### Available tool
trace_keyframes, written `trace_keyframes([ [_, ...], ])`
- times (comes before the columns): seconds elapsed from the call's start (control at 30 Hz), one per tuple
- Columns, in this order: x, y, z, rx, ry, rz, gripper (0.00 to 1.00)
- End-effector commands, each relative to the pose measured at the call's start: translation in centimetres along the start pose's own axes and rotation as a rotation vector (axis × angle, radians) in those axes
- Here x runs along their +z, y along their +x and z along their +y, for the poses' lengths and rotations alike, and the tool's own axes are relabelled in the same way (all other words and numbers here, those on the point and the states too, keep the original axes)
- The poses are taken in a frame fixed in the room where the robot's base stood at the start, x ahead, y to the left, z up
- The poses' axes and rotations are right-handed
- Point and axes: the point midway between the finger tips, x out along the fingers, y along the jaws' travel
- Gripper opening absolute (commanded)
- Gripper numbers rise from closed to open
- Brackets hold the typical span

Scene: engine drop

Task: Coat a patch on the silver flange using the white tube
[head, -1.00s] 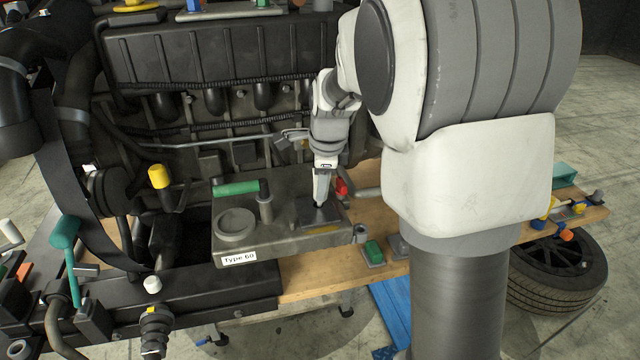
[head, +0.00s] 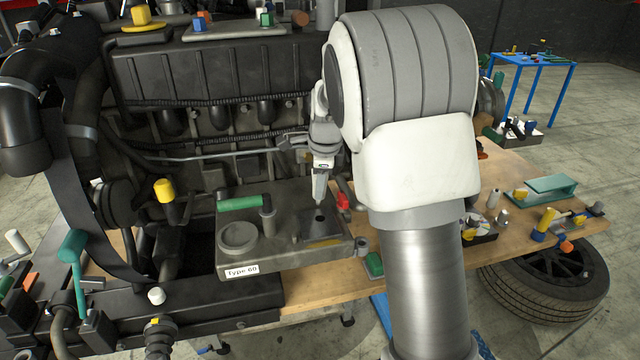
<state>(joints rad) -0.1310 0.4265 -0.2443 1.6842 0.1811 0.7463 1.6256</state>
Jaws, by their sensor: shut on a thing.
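My gripper (head: 319,196) points down just above a dark square plate (head: 323,229) on the right part of a grey block labelled "Type 60" (head: 285,258). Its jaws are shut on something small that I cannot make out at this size. A small dark spot shows just below the fingertips.
The black engine (head: 220,75) rises behind the block. The block carries a green-handled tool (head: 243,203) and a round grey disc (head: 237,238). A blue table (head: 533,60) stands far right.

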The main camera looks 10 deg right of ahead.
Motion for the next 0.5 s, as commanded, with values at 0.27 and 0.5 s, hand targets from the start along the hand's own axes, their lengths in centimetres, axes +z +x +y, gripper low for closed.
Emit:
trace_keyframes([
  [0.27,-0.01,0.19,0.07,0.000,0.000,0.000,0.00],
  [0.5,-0.05,0.67,0.23,0.000,0.000,0.000,0.00],
])
